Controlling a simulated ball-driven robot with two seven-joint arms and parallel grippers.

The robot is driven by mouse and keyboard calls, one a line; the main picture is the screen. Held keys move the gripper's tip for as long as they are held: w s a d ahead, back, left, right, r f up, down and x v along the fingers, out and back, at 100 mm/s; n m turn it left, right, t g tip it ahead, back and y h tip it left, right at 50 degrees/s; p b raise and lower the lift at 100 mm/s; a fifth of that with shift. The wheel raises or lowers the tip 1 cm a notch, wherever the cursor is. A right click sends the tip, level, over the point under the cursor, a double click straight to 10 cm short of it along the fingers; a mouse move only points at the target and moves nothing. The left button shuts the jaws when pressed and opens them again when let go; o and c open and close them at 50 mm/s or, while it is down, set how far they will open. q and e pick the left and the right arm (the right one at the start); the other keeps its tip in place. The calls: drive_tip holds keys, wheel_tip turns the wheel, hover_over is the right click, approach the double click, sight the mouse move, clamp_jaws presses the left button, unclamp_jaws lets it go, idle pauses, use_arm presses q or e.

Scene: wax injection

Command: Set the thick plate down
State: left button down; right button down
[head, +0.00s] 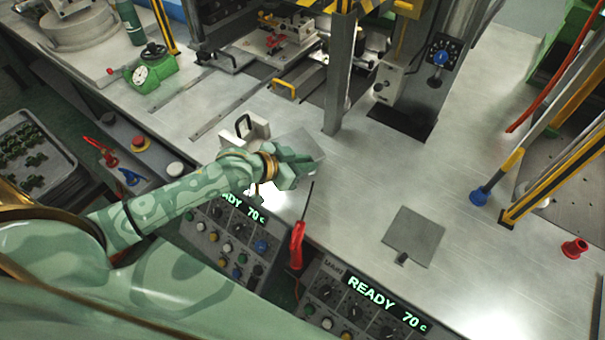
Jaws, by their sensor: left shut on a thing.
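My left gripper (298,168) reaches in from the left over the metal bench. It is shut on a flat grey plate, which I take to be the thick plate (306,146). The plate shows just beyond the fingers, partly hidden by them. I cannot tell whether it touches the bench top. My right gripper is not in view.
A dark grey square (413,236) lies on the bench at right. A white block with a black handle (244,131) stands behind my gripper. A red-handled screwdriver (297,245) is near the front edge. A steel post (337,85) rises behind. Bench right of centre is largely clear.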

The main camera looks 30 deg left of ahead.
use_arm(q)
wheel_tip(320, 180, down, 5)
drive_tip(key=shift+f+b, duration=0.1)
drive_tip(key=shift+b, duration=0.85)
drive_tip(key=shift+w, duration=0.1)
drive_tip(key=shift+f, duration=0.1)
drive_tip(key=c, duration=1.4)
unclamp_jaws()
drive_tip(key=p+v, duration=0.3)
drive_tip(key=v, duration=0.9)
